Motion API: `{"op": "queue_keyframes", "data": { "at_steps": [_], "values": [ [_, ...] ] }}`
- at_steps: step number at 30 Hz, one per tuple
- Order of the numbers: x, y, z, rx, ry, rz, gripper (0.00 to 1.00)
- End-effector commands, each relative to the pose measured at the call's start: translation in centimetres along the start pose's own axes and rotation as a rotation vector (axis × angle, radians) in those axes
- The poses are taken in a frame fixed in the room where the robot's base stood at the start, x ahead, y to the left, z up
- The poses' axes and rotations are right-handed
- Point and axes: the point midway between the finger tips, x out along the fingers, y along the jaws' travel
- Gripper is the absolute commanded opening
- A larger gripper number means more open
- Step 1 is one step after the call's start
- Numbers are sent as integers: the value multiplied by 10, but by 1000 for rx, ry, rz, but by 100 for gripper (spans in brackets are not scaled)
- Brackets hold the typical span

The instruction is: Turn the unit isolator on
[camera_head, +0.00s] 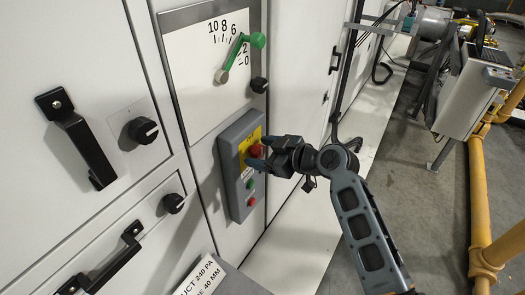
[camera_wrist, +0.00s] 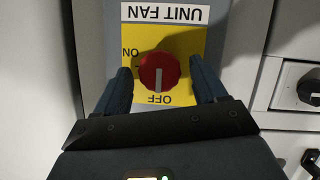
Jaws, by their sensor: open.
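The isolator is a red rotary knob (camera_wrist: 159,72) on a yellow plate (camera_wrist: 190,42) marked ON and OFF, below a UNIT FAN label that appears upside down in the wrist view. The knob's pale mark points toward OFF. In the head view the red knob (camera_head: 256,150) is on the upper part of a grey control box (camera_head: 233,188). My gripper (camera_wrist: 161,66) is open, with one finger on each side of the knob. In the wrist view small gaps show between the fingers and the knob. The head view also shows my gripper (camera_head: 262,154) at the box, partly covering the plate.
A green button (camera_head: 250,183) and a red button (camera_head: 251,201) are lower on the box. Above is a scale panel with a green lever (camera_head: 240,56) and a black knob (camera_head: 259,85). Cabinet handles (camera_head: 80,140) stick out at left. Yellow pipes (camera_head: 480,200) stand at right.

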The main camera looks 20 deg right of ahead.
Motion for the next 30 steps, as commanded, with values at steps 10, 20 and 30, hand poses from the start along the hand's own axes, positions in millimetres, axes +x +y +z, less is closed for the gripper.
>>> {"op": "queue_keyframes", "data": {
  "at_steps": [10, 20, 30],
  "values": [
    [1, 0, 0, 0, 0, 0, 62],
    [1, 0, 0, 0, 0, 0, 31],
    [1, 0, 0, 8, 0, -3, 15]
  ]
}}
